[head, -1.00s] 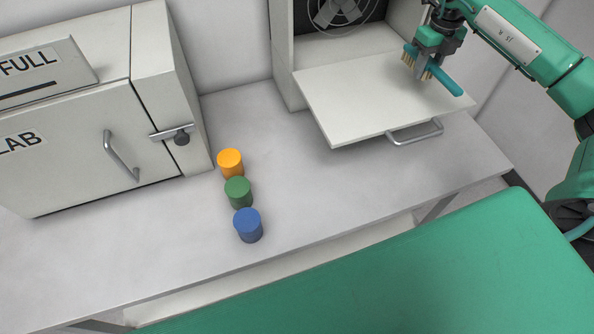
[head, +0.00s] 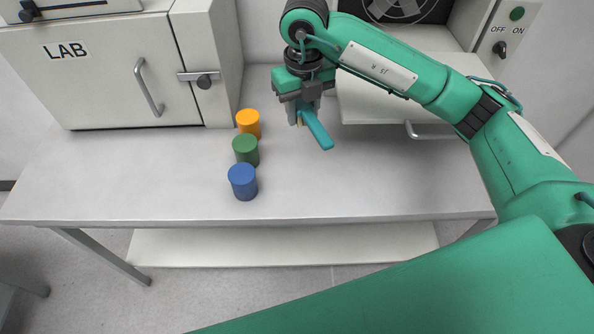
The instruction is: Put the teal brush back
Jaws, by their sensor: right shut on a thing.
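The teal brush (head: 318,130) is in my right gripper (head: 302,115), held above the table to the right of the coloured cylinders. The gripper is shut on it. The brush's handle points toward the front right, and a bit of pale bristle shows below the jaws. The rest of the brush is hidden by the gripper. My left gripper is not in view.
An orange cylinder (head: 248,123), a green one (head: 245,150) and a blue one (head: 243,183) stand in a row on the grey table (head: 150,185). A closed LAB cabinet (head: 100,85) is at left. The furnace's lowered door (head: 385,108) is behind my right arm. The front right tabletop is clear.

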